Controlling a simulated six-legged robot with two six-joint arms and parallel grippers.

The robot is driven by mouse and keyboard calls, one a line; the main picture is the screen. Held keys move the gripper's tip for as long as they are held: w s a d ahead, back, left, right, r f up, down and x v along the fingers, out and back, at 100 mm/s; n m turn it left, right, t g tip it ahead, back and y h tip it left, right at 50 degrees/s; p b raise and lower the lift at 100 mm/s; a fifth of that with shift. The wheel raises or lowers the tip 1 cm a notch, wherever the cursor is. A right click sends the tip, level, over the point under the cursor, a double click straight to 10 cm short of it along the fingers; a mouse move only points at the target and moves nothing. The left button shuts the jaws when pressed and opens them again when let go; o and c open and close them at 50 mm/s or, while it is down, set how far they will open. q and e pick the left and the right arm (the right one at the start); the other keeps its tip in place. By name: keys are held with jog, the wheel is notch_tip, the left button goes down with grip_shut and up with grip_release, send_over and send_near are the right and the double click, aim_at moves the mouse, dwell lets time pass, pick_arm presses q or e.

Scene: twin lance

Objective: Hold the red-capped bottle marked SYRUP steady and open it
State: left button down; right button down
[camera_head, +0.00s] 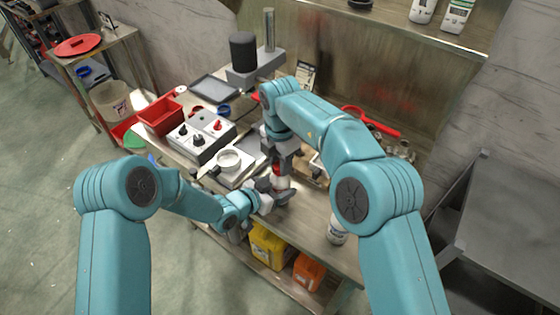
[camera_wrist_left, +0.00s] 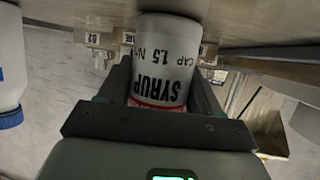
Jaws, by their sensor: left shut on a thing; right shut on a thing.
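The white SYRUP bottle (camera_head: 281,182) stands near the front of the metal bench, mostly covered by my two grippers in the head view. In the left wrist view the SYRUP bottle (camera_wrist_left: 165,62) fills the space between the jaws, its black lettering upside down and a red band by the palm. My left gripper (camera_head: 273,191) is shut around the bottle's body. My right gripper (camera_head: 279,158) points down from above and is shut at the bottle's top. A little red shows just under it; the cap itself is mostly hidden.
A switch box (camera_head: 200,137), a white scale with a round dish (camera_head: 229,160) and a red bin (camera_head: 160,116) stand to the left.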

jog(key=n, duration=2.6)
jog(key=shift+n, duration=0.4)
jog(key=n, duration=0.5)
jog(key=shift+r, duration=0.1)
jog(key=n, duration=1)
jog(key=shift+n, duration=0.4)
jog(key=n, duration=0.4)
jog(key=shift+n, duration=0.4)
jog(key=c, duration=0.7)
grip_release()
jog(key=shift+c, duration=0.2)
